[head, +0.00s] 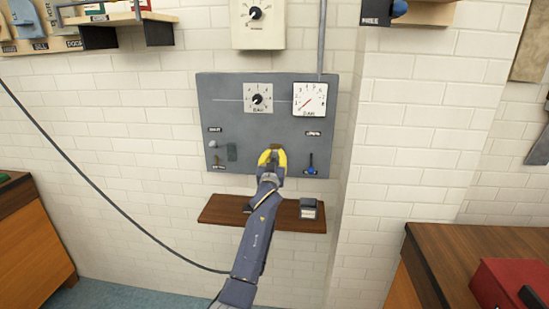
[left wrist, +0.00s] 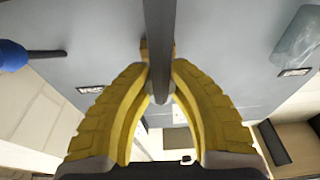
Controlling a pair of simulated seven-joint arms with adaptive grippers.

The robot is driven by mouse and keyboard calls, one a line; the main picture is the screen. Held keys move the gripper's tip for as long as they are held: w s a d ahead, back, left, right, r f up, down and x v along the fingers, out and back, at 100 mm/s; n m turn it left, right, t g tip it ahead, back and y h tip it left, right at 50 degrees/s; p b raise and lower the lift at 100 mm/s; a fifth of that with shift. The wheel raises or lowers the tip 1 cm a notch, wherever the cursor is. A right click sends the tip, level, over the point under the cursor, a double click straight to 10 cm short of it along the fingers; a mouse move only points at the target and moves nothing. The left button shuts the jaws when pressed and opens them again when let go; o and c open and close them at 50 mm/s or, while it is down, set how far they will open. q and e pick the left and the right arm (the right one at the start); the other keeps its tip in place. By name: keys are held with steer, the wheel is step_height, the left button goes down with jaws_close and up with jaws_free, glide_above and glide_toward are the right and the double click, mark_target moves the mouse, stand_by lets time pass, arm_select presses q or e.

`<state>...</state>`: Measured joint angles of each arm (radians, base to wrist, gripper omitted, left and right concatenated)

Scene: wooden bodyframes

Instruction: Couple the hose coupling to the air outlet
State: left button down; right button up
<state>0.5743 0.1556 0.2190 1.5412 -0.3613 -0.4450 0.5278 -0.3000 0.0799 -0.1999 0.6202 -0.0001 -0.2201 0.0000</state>
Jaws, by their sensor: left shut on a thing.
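My left gripper (head: 271,157) has yellow fingers and is in front of the lower middle of the grey wall panel (head: 285,120). It is shut on the hose coupling, which the fingers mostly hide. In the left wrist view, a dark grey rod-like length (left wrist: 158,45), probably the hose or coupling, runs down between the fingers (left wrist: 160,70). A small brown, brass-like part (head: 275,147) shows just above the fingertips; it cannot be told whether it is the air outlet or part of the coupling. Whether the two are joined is hidden. My right gripper is not in view.
The panel bears a dial (head: 258,98), a pressure gauge (head: 309,99) and a blue-handled lever (head: 311,168) right of my gripper. A brown shelf (head: 225,210) with a small grey block (head: 309,209) lies below. A dark hose (head: 100,190) droops across the left. A red box (head: 505,285) stands at right.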

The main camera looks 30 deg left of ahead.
arm_select(q)
steer(key=shift+w+a, duration=0.25)
steer(key=shift+w, duration=0.25)
steer(key=c, duration=1.2)
jaws_free()
steer(key=v, duration=1.2)
steer(key=shift+w+f, duration=0.1)
steer(key=shift+f, duration=0.1)
